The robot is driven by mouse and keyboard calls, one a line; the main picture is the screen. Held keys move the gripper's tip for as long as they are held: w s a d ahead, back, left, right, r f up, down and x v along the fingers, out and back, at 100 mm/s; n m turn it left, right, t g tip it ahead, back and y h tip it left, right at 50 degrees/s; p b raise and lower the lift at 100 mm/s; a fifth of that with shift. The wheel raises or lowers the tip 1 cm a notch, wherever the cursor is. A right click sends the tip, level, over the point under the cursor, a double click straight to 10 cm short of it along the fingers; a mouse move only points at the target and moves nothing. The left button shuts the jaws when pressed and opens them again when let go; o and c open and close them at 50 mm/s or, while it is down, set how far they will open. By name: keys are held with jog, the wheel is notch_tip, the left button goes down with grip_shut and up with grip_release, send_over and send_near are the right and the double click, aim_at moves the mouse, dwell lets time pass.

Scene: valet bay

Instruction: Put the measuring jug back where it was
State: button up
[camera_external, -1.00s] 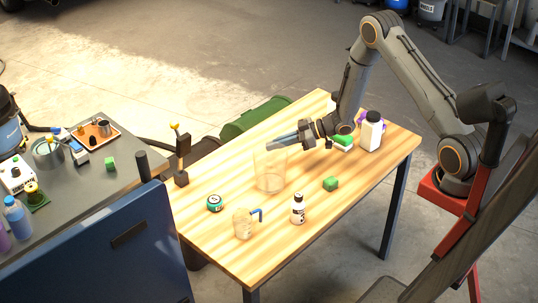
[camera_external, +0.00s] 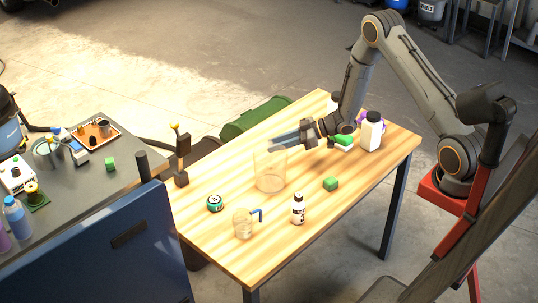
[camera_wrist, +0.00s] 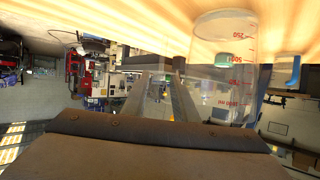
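A large clear vessel (camera_external: 270,170) stands upright on the wooden table. In the wrist view it shows upside down at the right, with red volume marks (camera_wrist: 240,68), like a measuring jug. A smaller clear jug with a blue handle (camera_external: 246,222) stands nearer the table's front left edge; a blue handle (camera_wrist: 293,72) also shows at the right of the wrist view. My gripper (camera_external: 274,141) is level, pointing left, by the large vessel's rim. Its fingers (camera_wrist: 160,78) are apart with nothing between them. Whether they touch the vessel I cannot tell.
A white bottle with a black cap (camera_external: 371,134) is beside my wrist. A grey bench (camera_external: 90,178) with several items is at left.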

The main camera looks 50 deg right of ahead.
jog(key=s+d+r+m+g+h+b, duration=0.2)
jog(key=s+d+r+m+h, duration=0.2)
jog(key=s+d+r+h, duration=0.55)
jog(key=s+a+m+g, duration=0.2)
jog(key=s+a+g, duration=0.1)
jog(key=s, duration=0.8)
jog(key=s+a+r+m+g, duration=0.1)
jog(key=s+a+m+g, duration=0.1)
jog(key=s, duration=0.9)
jog(key=a+g, duration=0.1)
jog(key=a, duration=0.1)
jog(key=shift+s+a+r+g, duration=0.2)
jog(key=shift+a+g, duration=0.1)
jog(key=shift+g, duration=0.1)
